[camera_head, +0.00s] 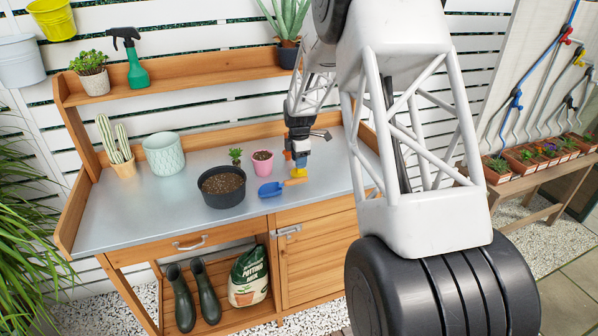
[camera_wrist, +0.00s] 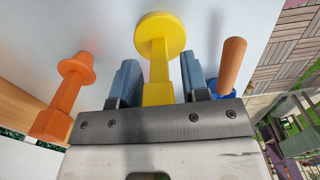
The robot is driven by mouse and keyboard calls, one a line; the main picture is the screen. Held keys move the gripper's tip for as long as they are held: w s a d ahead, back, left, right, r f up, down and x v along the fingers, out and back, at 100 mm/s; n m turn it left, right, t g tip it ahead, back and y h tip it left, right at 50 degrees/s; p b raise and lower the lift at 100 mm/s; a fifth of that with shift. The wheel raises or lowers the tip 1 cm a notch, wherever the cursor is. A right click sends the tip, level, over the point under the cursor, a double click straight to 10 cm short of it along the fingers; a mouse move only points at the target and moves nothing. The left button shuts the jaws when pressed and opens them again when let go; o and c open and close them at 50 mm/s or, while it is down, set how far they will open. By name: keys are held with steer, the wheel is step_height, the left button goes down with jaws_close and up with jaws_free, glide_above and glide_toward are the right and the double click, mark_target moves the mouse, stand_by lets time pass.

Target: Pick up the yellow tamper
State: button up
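The yellow tamper (camera_wrist: 160,40) has a round disc and a square handle that widens toward my gripper. In the wrist view, its handle lies between the two blue-grey fingers of my gripper (camera_wrist: 161,82). A gap shows on each side of the handle, so my gripper is open around it and not clamped. In the head view, the yellow tamper (camera_head: 299,172) shows just below my gripper (camera_head: 301,162) over the metal bench top. The lower part of its handle is hidden by the gripper body in the wrist view.
An orange tamper (camera_wrist: 66,95) stands left of the fingers in the wrist view. A black pot of soil (camera_head: 221,198) and a pink pot (camera_head: 263,168) stand left. The bench's front left is clear.

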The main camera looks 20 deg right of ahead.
steer(key=c, duration=0.7)
steer(key=shift+o, duration=0.2)
steer(key=shift+r, duration=0.2)
steer(key=shift+r, duration=4.85)
